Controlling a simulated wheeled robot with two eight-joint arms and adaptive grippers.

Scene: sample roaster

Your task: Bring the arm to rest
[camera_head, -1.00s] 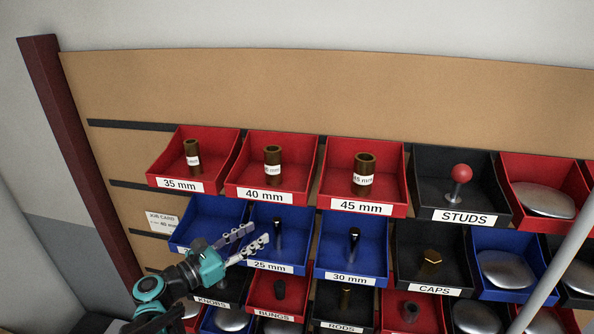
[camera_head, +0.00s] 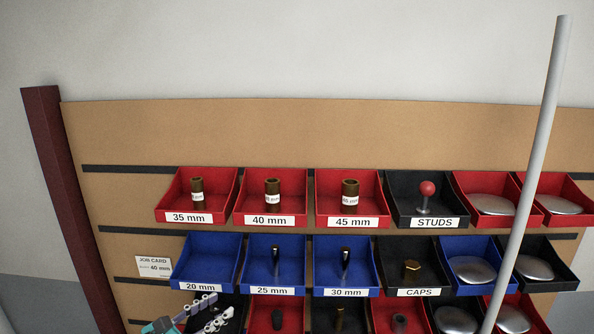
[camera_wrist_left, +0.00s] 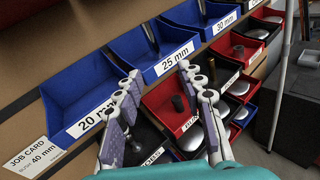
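My left gripper (camera_head: 205,310) shows at the bottom left of the head view, in front of the lower bins. In the left wrist view its two fingers (camera_wrist_left: 158,88) are spread apart with nothing between them. Beyond them are the blue 20 mm bin (camera_wrist_left: 72,82), which looks empty, and the blue 25 mm bin (camera_wrist_left: 119,48), which holds a dark rod-like part. The gripper appears apart from the bins. My right gripper is in neither view.
A wooden board carries rows of bins, with red bins such as the 35 mm one (camera_head: 164,207) above blue ones. A job card (camera_head: 153,267) reading 40 mm hangs at left. A pale pole (camera_head: 533,150) stands at right. The wall above is clear.

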